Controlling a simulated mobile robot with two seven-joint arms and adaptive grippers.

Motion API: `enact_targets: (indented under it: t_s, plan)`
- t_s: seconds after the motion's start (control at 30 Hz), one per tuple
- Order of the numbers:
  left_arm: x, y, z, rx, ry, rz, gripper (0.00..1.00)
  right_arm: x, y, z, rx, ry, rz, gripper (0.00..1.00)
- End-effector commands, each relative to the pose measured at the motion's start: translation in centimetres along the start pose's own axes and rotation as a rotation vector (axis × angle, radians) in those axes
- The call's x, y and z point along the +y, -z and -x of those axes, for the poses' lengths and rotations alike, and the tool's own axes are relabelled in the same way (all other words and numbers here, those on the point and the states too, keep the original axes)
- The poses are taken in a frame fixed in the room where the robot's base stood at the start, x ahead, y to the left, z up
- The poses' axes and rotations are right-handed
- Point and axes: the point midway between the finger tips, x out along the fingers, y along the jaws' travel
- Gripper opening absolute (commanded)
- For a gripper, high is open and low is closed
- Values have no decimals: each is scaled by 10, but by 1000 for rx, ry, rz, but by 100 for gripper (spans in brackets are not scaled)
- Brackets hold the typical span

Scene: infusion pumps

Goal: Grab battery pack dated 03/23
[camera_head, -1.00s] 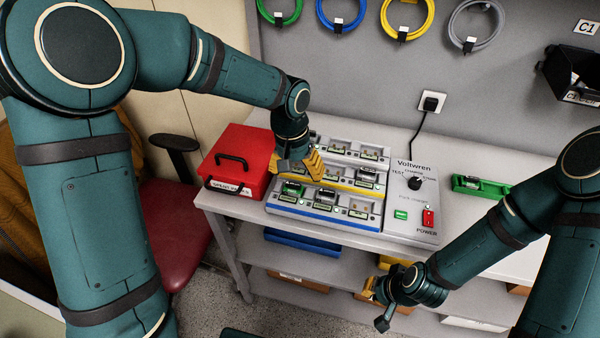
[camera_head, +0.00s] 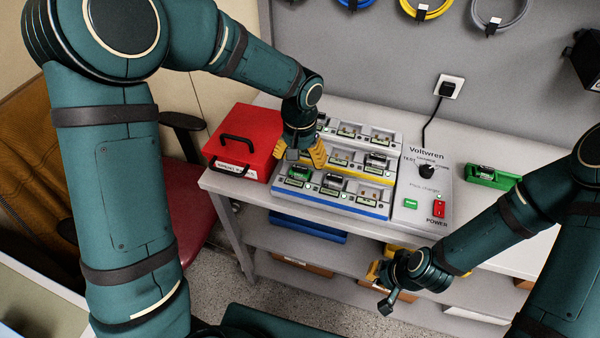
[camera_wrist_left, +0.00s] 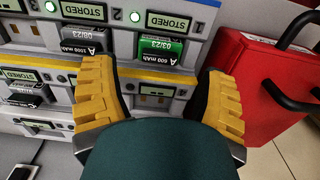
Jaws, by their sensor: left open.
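In the left wrist view, the battery pack dated 03/23 (camera_wrist_left: 147,48) is green-topped, marked A and 600 mAh. It sits in slot 1 under a STORED display with a green light. In the head view it is the green pack (camera_head: 299,173) at the left end of the blue-fronted charger row (camera_head: 335,207). My left gripper (camera_wrist_left: 158,70) is open and empty, its yellow fingers spread either side of the pack's edge, over the row behind. It also shows in the head view (camera_head: 302,160). My right gripper (camera_head: 374,272) is low by the table front; its jaws are unclear.
A dark pack dated 08/23 (camera_wrist_left: 84,46) sits in the neighbouring slot 2. The red case (camera_head: 243,145) stands close beside the charger's left end. The control panel (camera_head: 421,205) and a green tray (camera_head: 492,176) are to the right. The tabletop between them is clear.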

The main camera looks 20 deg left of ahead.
Motion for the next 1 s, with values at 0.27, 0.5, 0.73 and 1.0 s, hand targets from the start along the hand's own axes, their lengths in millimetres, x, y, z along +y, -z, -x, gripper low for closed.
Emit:
enact_targets:
  t_s: [0.27, 0.5, 0.73, 1.0]
  plan:
    - [0, -1, -38, -2, 0, 0, 73, 2, -3, -6, -6, 1, 2, 0]
    - [0, -1, -42, -1, 0, 0, 73, 2, -3, -6, -6, 1, 2, 0]
    - [0, -1, -41, -1, 0, 0, 18, 2, -3, -6, -6, 1, 2, 0]
    - [0, -1, -42, -1, 0, 0, 8, 2, -3, -6, -6, 1, 2, 0]
